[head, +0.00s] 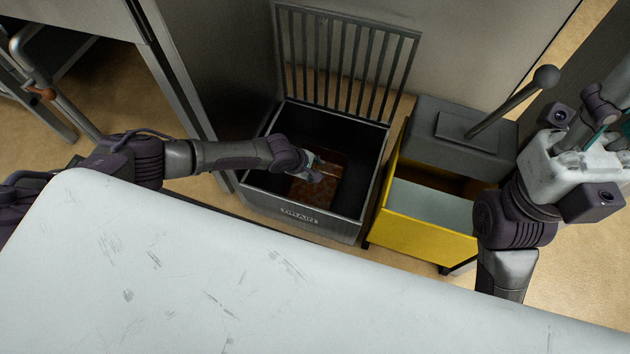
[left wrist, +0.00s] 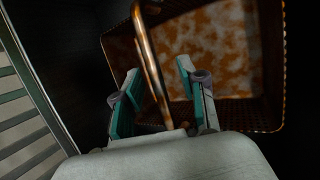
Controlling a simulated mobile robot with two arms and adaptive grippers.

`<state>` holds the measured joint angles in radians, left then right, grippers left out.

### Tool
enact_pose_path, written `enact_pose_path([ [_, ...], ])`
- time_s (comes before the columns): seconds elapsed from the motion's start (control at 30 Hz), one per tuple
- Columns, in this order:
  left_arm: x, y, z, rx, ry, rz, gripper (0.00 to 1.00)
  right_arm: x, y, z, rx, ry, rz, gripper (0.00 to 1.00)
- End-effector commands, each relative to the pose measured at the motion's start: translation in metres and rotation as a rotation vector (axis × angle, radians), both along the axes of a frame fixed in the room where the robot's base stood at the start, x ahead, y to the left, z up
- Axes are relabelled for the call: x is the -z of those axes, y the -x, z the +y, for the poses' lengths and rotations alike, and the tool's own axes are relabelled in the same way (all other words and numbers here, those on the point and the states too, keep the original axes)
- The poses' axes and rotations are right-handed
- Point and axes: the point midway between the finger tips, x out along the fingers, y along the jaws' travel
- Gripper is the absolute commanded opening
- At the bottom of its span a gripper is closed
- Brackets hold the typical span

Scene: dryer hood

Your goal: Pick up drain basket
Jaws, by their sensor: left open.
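The drain basket (head: 304,191) is a rust-brown mesh basket low inside the dark, open drain box (head: 378,190). In the left wrist view the basket (left wrist: 222,45) shows a mottled orange and pale bottom. Its thin copper-coloured handle (left wrist: 148,50) rises toward the camera. My left gripper (head: 324,172) reaches into the box over the basket. In the left wrist view this gripper (left wrist: 158,75) is open, with teal-padded fingers on either side of the handle. I cannot tell if they touch it. My right gripper (head: 598,128) is at the right edge, away from the basket; its jaws are unclear.
The barred drain grate (head: 345,60) stands raised behind the box. A yellow bin (head: 415,220) with a grey lid (head: 465,135) and long ball-ended lever (head: 512,103) stands to the right. A scratched white surface (head: 230,280) fills the foreground. A metal frame (head: 175,70) stands left of the box.

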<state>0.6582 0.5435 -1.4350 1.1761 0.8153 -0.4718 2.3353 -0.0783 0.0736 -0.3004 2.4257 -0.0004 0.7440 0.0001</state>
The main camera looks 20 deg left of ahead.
Motion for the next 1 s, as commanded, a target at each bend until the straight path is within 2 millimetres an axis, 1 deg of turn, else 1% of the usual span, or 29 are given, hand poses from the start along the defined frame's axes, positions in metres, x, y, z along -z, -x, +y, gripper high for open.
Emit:
enact_pose_path([
  [0.33,0.0019,0.0004,0.0000,0.000,0.000,0.001,0.41,0.0006,-0.0001,0.0000,-0.001,-0.001,0.001,0.37],
  [0.37,0.0019,0.0004,0.0000,0.000,0.000,0.001,0.40,0.0006,-0.0001,0.0000,-0.001,-0.001,0.001,0.37],
  [0.6,0.0017,0.0004,-0.0002,0.000,0.000,0.001,0.00,0.0007,-0.0001,-0.0001,0.000,-0.001,0.001,0.37],
  [1.0,0.0014,0.0003,-0.0006,0.000,0.001,0.000,0.00,0.0007,-0.0001,-0.0001,0.000,0.000,0.002,0.37],
])
